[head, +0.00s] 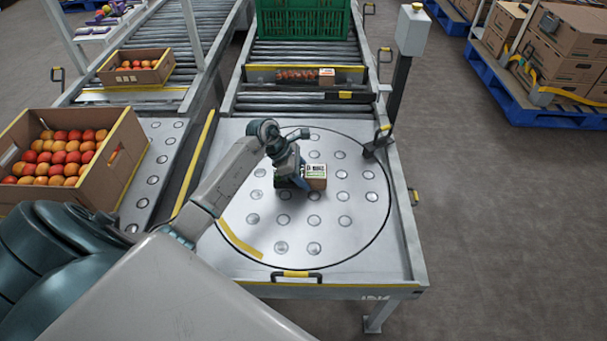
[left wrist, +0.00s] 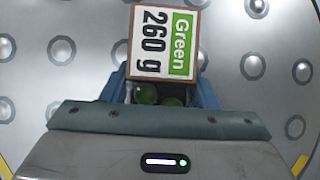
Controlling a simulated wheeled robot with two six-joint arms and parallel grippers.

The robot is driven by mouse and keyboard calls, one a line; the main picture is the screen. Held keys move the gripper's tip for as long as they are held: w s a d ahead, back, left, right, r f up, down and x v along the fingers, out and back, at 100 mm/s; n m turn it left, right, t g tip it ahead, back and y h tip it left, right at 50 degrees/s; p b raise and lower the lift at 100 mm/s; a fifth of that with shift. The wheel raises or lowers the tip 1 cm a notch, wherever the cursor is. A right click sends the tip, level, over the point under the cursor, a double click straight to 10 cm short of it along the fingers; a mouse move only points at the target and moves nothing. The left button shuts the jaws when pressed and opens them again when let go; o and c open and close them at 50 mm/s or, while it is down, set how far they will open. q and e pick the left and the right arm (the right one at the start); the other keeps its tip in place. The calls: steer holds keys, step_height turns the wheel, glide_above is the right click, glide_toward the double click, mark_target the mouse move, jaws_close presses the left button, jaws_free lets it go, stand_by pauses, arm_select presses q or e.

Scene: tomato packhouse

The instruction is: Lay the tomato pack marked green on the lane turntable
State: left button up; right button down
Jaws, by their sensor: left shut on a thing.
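The tomato pack (head: 316,177) is a small box with a white label. In the left wrist view the pack (left wrist: 165,45) shows the words "Green" and "260 g", with green tomatoes partly visible near the jaws. My left gripper (head: 294,180) is shut on the pack, over the middle of the lane turntable (head: 345,242). The turntable is a round metal plate studded with rollers, and it also fills the background of the left wrist view (left wrist: 60,85). I cannot tell whether the pack touches its surface. My right gripper is in neither view.
A roller lane with a green crate (head: 303,20) runs behind the turntable. A cardboard box of tomatoes (head: 118,158) stands on the left lane, with a smaller box (head: 136,67) behind it. A post with a grey control box (head: 411,30) stands at the right. The turntable around the pack is clear.

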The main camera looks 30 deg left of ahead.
arm_select(q)
steer(key=shift+f+b, duration=0.35)
steer(key=shift+b, duration=0.05)
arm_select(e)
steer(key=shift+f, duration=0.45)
arm_select(q)
steer(key=o, duration=1.2)
steer(key=shift+o, duration=0.2)
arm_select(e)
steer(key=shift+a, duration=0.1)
arm_select(q)
steer(key=v, duration=1)
steer(key=shift+s+a+r, duration=0.15)
steer(key=shift+a+r, duration=0.05)
steer(key=shift+r, duration=0.15)
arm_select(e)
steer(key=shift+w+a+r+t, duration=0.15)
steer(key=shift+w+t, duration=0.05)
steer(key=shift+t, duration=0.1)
